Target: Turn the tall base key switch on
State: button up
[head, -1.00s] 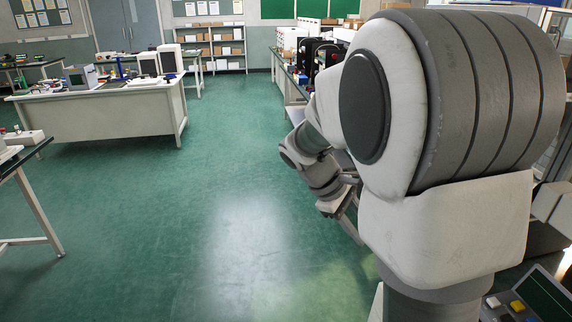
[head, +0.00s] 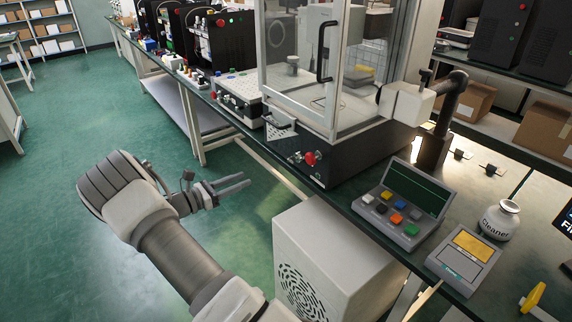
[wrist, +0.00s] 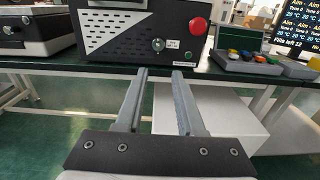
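The tall black base (head: 370,155) carries a glass-walled enclosure and stands on the dark bench. Its key switch (head: 295,158) is a small metal part on the front face, left of a red button (head: 311,158). In the wrist view the key switch (wrist: 158,45) sits beside a small white label, and the red button (wrist: 197,26) is up and right of it. My gripper (head: 247,182) is off the bench's front edge, apart from the base. In the wrist view my gripper (wrist: 160,74) is open and empty, its fingers pointing toward the panel below the switch.
A grey box with a vent (head: 325,265) stands below the bench front. On the bench are a button console (head: 400,212), a grey meter (head: 464,258) and a Cleaner bottle (head: 499,221). A perforated unit (head: 238,100) sits left of the base. The floor at left is clear.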

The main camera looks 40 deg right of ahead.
aim_at(292, 160)
jog(key=s+d+b, duration=0.1)
jog(key=d, duration=1.6)
jog(key=shift+s+d+f+b, duration=0.2)
jog(key=shift+s+b, duration=0.15)
jog(key=shift+b, duration=0.05)
grip_shut()
